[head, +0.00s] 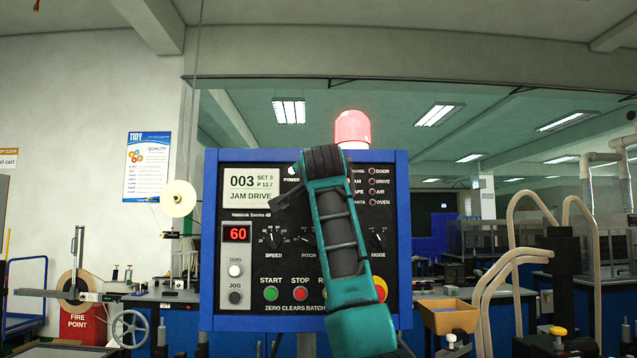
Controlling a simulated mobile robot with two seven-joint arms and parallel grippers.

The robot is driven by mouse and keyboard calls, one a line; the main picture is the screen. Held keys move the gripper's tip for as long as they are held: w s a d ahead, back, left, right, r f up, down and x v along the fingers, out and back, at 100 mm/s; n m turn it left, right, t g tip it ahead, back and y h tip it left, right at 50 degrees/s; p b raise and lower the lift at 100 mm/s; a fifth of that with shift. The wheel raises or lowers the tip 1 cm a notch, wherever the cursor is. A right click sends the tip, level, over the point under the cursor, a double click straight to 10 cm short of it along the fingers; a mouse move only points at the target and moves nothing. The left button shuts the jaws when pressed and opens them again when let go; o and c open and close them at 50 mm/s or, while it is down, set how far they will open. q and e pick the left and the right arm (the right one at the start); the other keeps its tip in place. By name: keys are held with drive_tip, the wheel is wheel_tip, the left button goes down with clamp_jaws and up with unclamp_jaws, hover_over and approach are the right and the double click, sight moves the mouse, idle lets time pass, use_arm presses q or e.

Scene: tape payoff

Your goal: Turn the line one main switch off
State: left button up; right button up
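A control panel (209,235) in a blue frame fills the middle of the head view. Its screen (247,188) reads "003" and "JAM DRIVE". A "POWER" label (291,180) shows beside my arm; what lies right of it is hidden. I cannot make out a switch marked line one main. My teal and black arm, seemingly the right, rises from below, right of centre, and covers the panel's middle. Its dark gripper (277,202) points left in front of the panel below the screen; its fingers are too dark to judge, and contact is unclear. My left gripper is out of view.
A red beacon (352,128) stands on the panel. Start (271,293) and stop (300,293) buttons sit low on it. A red and yellow button (381,289) is partly hidden by my arm. A tan box (447,316) and pale hoses (513,240) are at the right.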

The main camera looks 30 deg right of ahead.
clamp_jaws()
idle(0.3)
idle(0.3)
drive_tip(key=n+p, duration=0.2)
drive_tip(key=n, duration=0.4)
drive_tip(key=n+p, duration=0.2)
drive_tip(key=n, duration=0.4)
drive_tip(key=n+p, duration=0.2)
drive_tip(key=n, duration=0.4)
drive_tip(key=shift+w+a+f+p, duration=0.1)
drive_tip(key=shift+w+a+p, duration=0.15)
drive_tip(key=shift+a+p, duration=0.1)
idle(0.3)
unclamp_jaws()
